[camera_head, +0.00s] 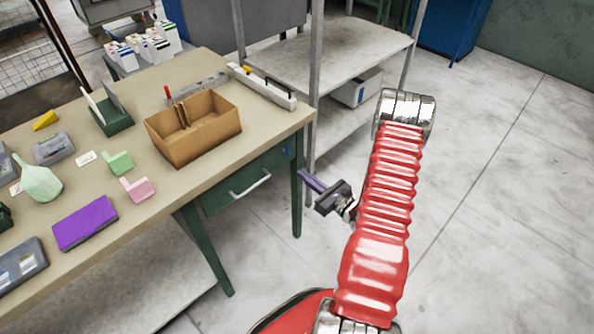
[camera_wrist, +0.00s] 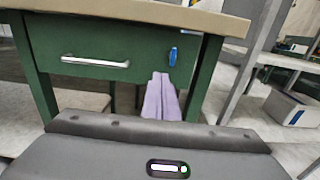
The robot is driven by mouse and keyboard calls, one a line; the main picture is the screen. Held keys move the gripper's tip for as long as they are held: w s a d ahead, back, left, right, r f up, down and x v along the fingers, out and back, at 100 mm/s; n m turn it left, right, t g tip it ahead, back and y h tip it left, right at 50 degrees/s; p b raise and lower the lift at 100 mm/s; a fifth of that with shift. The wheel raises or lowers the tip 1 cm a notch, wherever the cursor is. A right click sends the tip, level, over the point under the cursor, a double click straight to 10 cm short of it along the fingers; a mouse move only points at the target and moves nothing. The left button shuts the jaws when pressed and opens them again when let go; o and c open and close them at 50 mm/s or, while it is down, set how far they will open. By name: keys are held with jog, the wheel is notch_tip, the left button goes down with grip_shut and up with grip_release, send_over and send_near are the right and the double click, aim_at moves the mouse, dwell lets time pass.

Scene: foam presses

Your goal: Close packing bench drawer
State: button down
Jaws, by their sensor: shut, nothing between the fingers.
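The packing bench (camera_head: 165,205) has a tan top and green legs, at the left in the head view. Its green drawer (camera_head: 231,190) with a silver handle (camera_head: 250,185) sits under the top, near the right end. In the wrist view the drawer front (camera_wrist: 110,58) faces me, with its handle (camera_wrist: 95,61) at left and a blue tag or lock (camera_wrist: 173,56) at right. The drawer front looks nearly flush with the frame. My gripper (camera_head: 308,181) is shut and empty, to the right of the drawer and apart from it. Its purple fingers also show in the wrist view (camera_wrist: 161,97).
An open cardboard box (camera_head: 195,140), a purple case (camera_head: 85,222) and several small items lie on the bench top. A grey shelf rack (camera_head: 345,60) with a white box (camera_head: 357,88) stands behind. Open floor (camera_head: 500,220) lies at the right.

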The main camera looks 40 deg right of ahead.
jog(key=s, duration=0.4)
jog(key=shift+d, duration=0.25)
dwell(0.3)
